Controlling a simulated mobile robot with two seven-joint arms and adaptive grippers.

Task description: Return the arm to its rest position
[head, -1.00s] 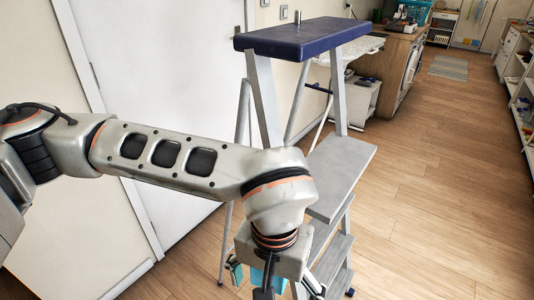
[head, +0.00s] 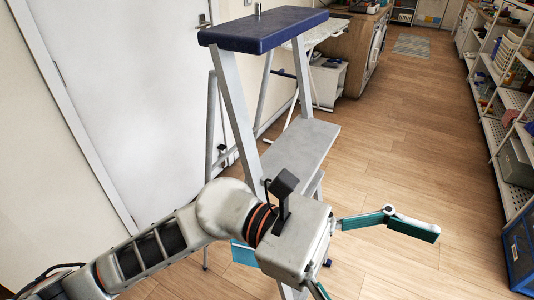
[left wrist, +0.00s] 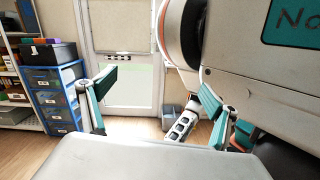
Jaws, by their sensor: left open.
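My left arm comes in from the lower left of the head view, in front of the stepladder. Its left gripper (head: 376,262) is open and empty, with teal-padded fingers spread over bare floor to the right of the ladder. One finger is cut off by the bottom edge. The left wrist view shows both fingers of the gripper (left wrist: 157,95) wide apart with nothing between them. Part of one of my arms shows low behind them there. My right gripper is in neither view.
The stepladder (head: 265,30) with a blue top stands close behind my left arm. A white door (head: 125,100) is at left. White shelving (head: 492,125) lines the right. The wooden floor between is clear. Blue drawers (left wrist: 53,103) stand left in the wrist view.

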